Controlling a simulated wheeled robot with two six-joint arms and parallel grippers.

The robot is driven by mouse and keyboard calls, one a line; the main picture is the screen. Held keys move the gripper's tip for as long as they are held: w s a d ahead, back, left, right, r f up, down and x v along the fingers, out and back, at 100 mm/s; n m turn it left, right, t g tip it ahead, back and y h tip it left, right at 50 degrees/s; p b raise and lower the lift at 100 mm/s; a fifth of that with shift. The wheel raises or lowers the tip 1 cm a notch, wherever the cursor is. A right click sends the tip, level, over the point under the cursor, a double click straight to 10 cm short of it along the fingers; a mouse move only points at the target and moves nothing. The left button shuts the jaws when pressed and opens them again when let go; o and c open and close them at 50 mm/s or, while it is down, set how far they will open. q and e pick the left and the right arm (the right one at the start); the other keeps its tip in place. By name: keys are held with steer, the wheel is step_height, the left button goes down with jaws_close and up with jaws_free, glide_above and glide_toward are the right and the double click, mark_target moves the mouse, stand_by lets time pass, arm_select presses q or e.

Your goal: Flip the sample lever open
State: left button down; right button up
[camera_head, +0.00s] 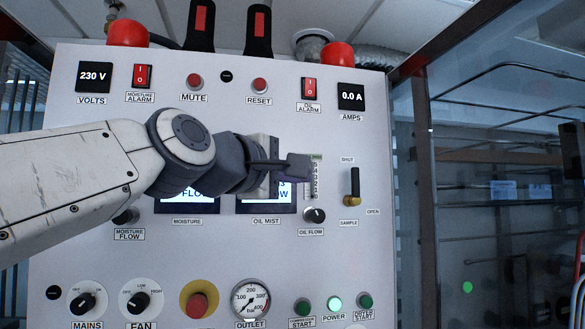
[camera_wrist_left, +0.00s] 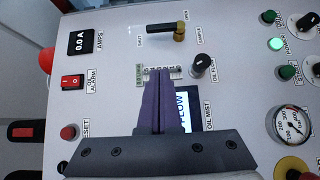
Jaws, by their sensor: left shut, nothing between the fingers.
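The sample lever (camera_head: 354,183) is on the right side of the panel, with a black handle and a brass pivot at its lower end. Its handle stands upright, pointing at the SHUT label; the OPEN label is to the lower right. In the left wrist view the lever (camera_wrist_left: 161,28) lies across the top, ahead of the fingertips. My left gripper (camera_head: 306,166) is shut and empty, in front of the panel by the oil flow scale, left of the lever and apart from it. Its closed fingers show in the left wrist view (camera_wrist_left: 159,73). My right gripper is not in view.
The oil flow knob (camera_head: 314,215) is just below my left gripper. The oil mist display (camera_head: 266,207) is partly hidden behind my left gripper. The oil alarm switch (camera_head: 309,89) is above. The panel around the lever is clear. A glass-walled frame (camera_head: 425,160) stands to the right.

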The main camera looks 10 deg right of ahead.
mark_target(355, 186)
arm_select(q)
steer(key=p+x, duration=0.1)
steer(key=x, duration=0.3)
steer(key=p+x, duration=0.2)
steer(key=x, duration=0.1)
steer(key=shift+w+d+r, duration=0.2)
steer(key=shift+w+d, duration=0.05)
steer(key=d+p, duration=0.2)
steer(key=shift+d+r, duration=0.1)
steer(key=shift+d, duration=0.2)
steer(key=shift+d+f+p, duration=0.25)
steer(key=shift+d+p, duration=0.55)
steer(key=shift+w, duration=0.15)
